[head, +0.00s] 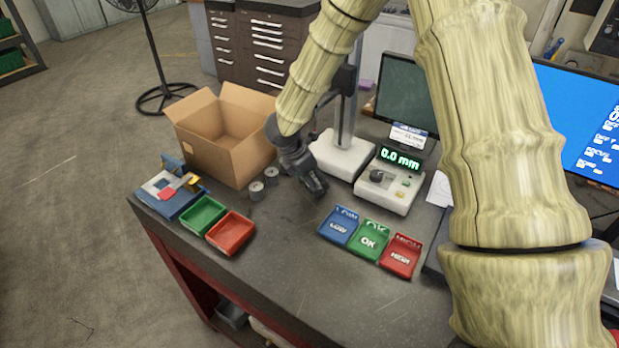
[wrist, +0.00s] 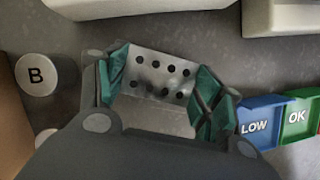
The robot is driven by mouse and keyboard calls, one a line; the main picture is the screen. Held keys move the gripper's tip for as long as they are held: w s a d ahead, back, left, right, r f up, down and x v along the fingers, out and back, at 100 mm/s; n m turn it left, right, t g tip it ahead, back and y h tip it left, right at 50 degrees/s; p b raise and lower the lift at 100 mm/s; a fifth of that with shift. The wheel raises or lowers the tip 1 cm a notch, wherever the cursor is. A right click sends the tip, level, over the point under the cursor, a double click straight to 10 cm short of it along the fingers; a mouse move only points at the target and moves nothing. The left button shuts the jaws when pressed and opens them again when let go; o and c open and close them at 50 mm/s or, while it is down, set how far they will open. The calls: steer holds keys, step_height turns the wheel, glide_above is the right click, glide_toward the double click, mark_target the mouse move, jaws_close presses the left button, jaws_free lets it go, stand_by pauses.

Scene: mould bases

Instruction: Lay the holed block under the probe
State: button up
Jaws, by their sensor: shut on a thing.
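The holed block (wrist: 160,78) is a flat grey metal plate with two rows of dark round holes. My gripper (wrist: 158,88) is shut on it, with green finger pads at its left and right ends. In the head view my gripper (head: 314,188) is low over the bench, in front of the gauge stand's white base (head: 345,158), and hides the block. I cannot tell whether the block touches the bench. The stand's column (head: 348,112) rises behind my arm, which hides the probe tip. The readout (head: 400,158) shows 0.0 mm.
Blue LOW (head: 338,226), green OK (head: 368,240) and red HIGH (head: 400,256) trays lie in front. Two grey cylinders (head: 271,175) stand left of my gripper; one is marked B (wrist: 36,75). An open carton (head: 222,150), green (head: 203,215) and red (head: 231,233) bins are further left.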

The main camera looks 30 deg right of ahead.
steer(key=shift+s+r, duration=0.2)
steer(key=shift+s, duration=0.05)
steer(key=shift+w+d+f, duration=0.1)
steer(key=shift+w+f, duration=0.05)
steer(key=shift+f, duration=0.05)
steer(key=o, duration=1.6)
steer(key=shift+w+f, duration=0.1)
steer(key=shift+c, duration=0.2)
steer(key=shift+r, duration=0.2)
steer(key=b+v, duration=0.2)
steer(key=v, duration=0.5)
steer(key=shift+r, duration=0.2)
